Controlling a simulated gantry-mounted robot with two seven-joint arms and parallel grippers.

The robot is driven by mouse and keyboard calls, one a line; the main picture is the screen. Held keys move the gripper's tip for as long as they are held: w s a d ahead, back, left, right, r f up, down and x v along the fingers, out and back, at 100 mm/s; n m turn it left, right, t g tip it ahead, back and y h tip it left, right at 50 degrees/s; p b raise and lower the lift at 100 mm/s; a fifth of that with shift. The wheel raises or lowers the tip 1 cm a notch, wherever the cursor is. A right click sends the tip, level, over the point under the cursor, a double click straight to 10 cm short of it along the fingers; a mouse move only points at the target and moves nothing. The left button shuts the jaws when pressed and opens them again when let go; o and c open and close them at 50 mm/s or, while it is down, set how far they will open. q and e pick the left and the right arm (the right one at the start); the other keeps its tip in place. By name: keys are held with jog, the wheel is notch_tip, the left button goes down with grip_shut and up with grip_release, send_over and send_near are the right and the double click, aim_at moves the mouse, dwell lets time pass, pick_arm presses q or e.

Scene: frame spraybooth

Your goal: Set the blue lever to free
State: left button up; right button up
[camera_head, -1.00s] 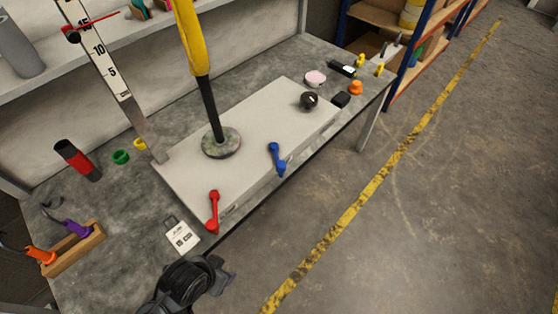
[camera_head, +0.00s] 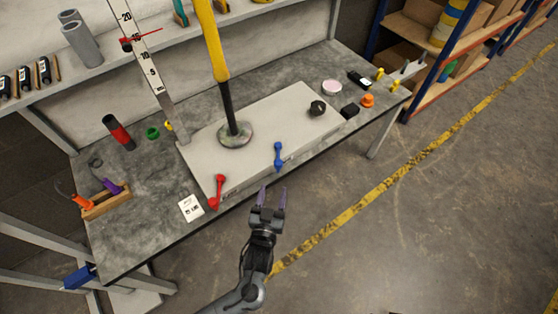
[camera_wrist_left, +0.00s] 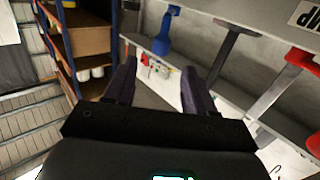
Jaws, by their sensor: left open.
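The blue lever (camera_head: 278,157) is mounted on the front edge of the pale panel box (camera_head: 270,108) on the bench. In the head view it points up, close to upright. My right gripper is not in view.
A red lever (camera_head: 218,190) stands to the left on the same box edge. A yellow and black post (camera_head: 222,80) rises from the box. A black knob (camera_head: 318,108) sits at its right end. A white card (camera_head: 190,207) lies near the bench's front edge. Floor in front is clear.

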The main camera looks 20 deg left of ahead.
aim_at(278, 167)
pick_arm(q)
jog(key=w+b, duration=0.1)
jog(key=w, duration=0.2)
jog(key=w+a+b, duration=0.1)
jog(key=w, duration=0.2)
jog(key=w+a+b, duration=0.1)
jog(key=w, duration=0.2)
jog(key=shift+w+r+b, duration=0.2)
jog(key=shift+b, duration=0.1)
jog(key=shift+w+a, duration=0.2)
jog(key=shift+w, duration=0.35)
grip_shut()
